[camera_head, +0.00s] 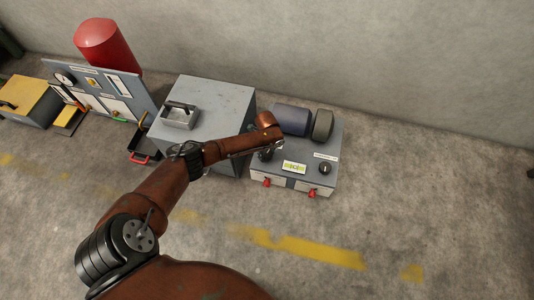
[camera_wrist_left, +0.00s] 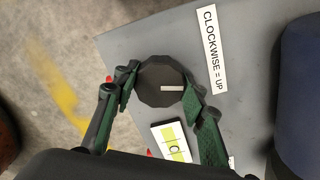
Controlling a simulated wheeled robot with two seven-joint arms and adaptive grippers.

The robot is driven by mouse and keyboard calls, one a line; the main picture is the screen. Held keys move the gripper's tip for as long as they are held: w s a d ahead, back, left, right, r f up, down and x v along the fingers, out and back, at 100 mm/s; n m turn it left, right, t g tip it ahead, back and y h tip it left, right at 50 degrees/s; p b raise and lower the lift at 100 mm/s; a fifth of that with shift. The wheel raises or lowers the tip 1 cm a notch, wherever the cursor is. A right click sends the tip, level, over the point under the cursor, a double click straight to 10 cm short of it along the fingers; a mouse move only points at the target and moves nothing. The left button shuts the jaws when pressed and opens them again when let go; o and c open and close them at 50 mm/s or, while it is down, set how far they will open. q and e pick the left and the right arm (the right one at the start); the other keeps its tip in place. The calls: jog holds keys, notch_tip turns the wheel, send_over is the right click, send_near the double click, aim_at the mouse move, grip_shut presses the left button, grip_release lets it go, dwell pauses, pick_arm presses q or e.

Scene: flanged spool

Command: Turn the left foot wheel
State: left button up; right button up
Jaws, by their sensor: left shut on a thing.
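The left foot wheel (camera_wrist_left: 160,70) is a dark, many-sided knob with a pale pointer line, on the grey top of a low unit (camera_head: 311,155). In the head view it is a small dark shape (camera_head: 265,156), partly hidden by my arm. My left gripper (camera_wrist_left: 160,84) is shut on it, one green-padded finger on each side. A small display (camera_wrist_left: 172,142) with a yellow-green field and a dark mark lies beside the wheel; it also shows in the head view (camera_head: 294,167). A label (camera_wrist_left: 212,50) reads "CLOCKWISE = UP". My right gripper is not in view.
A second dark knob (camera_head: 325,168) sits right of the display. Two dark rollers (camera_head: 291,119) and (camera_head: 322,125) stand at the unit's back. A large grey box (camera_head: 220,100) stands close left. Red pieces (camera_head: 312,192) stick out in front. The floor to the right is clear.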

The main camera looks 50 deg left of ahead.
aim_at(267, 153)
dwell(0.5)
pick_arm(q)
jog(key=o, duration=1.2)
jog(key=shift+r, duration=0.15)
notch_tip(267, 153, up, 12)
jog(key=shift+f, duration=0.2)
